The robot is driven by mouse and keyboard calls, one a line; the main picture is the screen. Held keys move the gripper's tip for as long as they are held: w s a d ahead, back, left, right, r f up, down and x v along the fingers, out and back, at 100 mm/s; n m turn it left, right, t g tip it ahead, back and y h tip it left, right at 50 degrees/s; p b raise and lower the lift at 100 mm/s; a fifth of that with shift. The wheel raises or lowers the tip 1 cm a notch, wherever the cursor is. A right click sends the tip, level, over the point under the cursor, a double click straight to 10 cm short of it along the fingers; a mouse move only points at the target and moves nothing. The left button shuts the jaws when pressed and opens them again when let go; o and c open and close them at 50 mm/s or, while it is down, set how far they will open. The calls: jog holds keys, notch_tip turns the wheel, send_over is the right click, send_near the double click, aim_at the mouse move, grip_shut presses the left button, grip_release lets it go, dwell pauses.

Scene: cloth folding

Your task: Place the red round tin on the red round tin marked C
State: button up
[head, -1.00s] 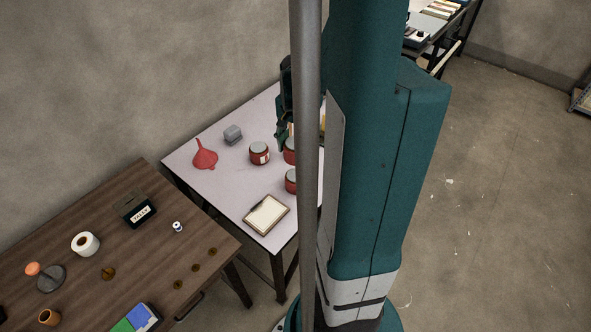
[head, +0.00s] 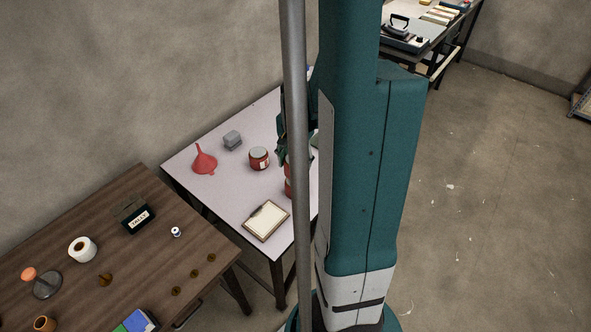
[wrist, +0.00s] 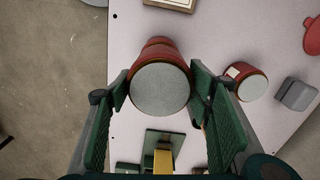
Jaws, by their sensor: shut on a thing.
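My gripper (wrist: 160,90) is shut on a red round tin with a grey lid (wrist: 160,89), its fingers on either side. In the head view my gripper (head: 285,152) is partly behind my grey column. A second red tin (wrist: 159,47) shows just past the held one in the wrist view, and its red side shows in the head view (head: 289,188). The held tin overlaps it and hides its top; I cannot tell whether they touch. A third red tin (head: 259,158) with a pale label stands apart to the left. No letter C is readable.
A green and yellow object (wrist: 164,155) lies near my gripper. A brown table (head: 80,285) with small items stands at left.

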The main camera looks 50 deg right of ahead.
aim_at(295, 158)
jog(key=shift+f+b, duration=0.4)
jog(key=shift+f, duration=1.6)
jog(key=shift+f, duration=0.2)
jog(key=o, duration=1.3)
jog(key=shift+r, duration=0.25)
jog(key=shift+r+p, duration=1.05)
jog(key=shift+r, duration=4.9)
jog(key=shift+a, duration=0.1)
